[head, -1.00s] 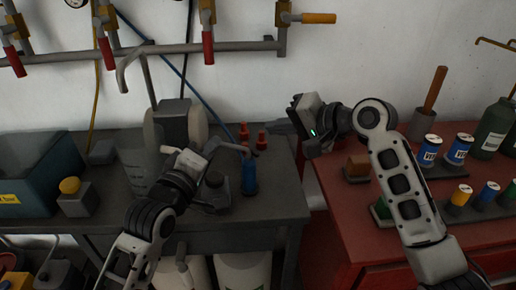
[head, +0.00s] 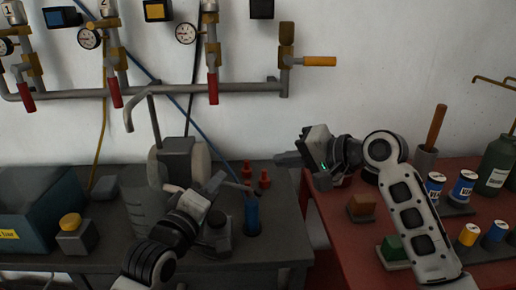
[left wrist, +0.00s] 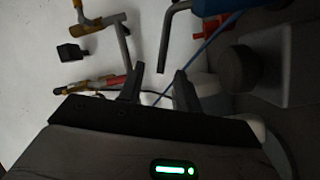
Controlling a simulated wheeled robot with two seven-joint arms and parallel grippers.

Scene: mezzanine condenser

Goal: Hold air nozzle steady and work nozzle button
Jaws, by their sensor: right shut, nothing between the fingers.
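The air nozzle (head: 252,214) has a blue handle and a thin grey bent spout, and stands on the dark bench near its right end. In the left wrist view its blue body (left wrist: 215,24) is at the top edge and the spout hangs down. My left gripper (head: 211,186) is at the spout side, left of the blue handle. In the left wrist view its fingers (left wrist: 158,78) are apart; the spout's tip shows between them, with no visible contact. My right gripper (head: 282,159) is shut and empty, pointing left above the gap between bench and red table. The nozzle button cannot be made out.
A grey pipe with red-handled valves (head: 213,88) runs along the wall. A blue bin (head: 40,212) and a yellow-topped block (head: 72,232) are at left. The red table (head: 345,228) holds several spools and blocks.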

